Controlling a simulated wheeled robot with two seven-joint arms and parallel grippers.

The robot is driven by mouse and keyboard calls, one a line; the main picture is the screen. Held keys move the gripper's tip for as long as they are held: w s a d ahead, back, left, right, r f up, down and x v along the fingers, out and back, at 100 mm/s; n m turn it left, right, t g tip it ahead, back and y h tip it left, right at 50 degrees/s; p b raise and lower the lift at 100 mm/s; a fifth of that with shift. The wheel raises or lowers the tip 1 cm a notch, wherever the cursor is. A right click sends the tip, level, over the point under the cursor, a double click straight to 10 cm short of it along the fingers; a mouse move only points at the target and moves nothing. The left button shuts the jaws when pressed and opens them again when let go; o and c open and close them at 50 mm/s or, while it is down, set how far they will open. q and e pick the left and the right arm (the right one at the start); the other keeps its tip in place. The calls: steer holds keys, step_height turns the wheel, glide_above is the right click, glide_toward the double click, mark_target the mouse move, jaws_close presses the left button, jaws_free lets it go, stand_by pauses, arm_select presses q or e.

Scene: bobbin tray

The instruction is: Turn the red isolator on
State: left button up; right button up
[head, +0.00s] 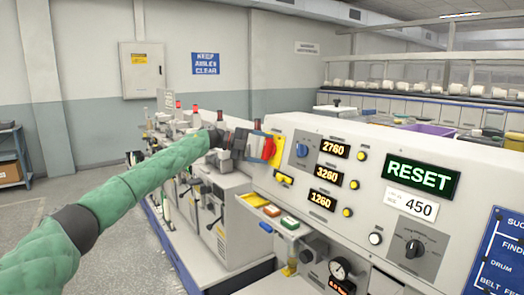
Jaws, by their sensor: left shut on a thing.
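The red isolator (268,149) is on the left end of the pale machine's front panel, against a yellow plate (278,150). My left arm, in a green quilted sleeve, reaches in from the left. My left gripper (256,146) is at the isolator and shut on its red handle. The gripper hides part of the handle, and I cannot clearly tell which way it is turned. My right gripper is not in view.
Right of the isolator are a blue knob (302,150), amber number displays (327,174), yellow lamps and a green RESET display (422,176). A black rotary knob (413,248) is lower right. Floor at left is clear.

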arm_select(q)
steer(key=shift+f, duration=0.1)
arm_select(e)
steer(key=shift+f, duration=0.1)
arm_select(q)
steer(key=o, duration=1)
steer(key=a, duration=0.2)
steer(key=a+r+b, duration=0.1)
steer(key=a, duration=0.2)
steer(key=a+b, duration=0.1)
steer(key=a, duration=0.1)
steer(key=shift+w+a+r, duration=0.1)
steer(key=shift+a+r, duration=0.2)
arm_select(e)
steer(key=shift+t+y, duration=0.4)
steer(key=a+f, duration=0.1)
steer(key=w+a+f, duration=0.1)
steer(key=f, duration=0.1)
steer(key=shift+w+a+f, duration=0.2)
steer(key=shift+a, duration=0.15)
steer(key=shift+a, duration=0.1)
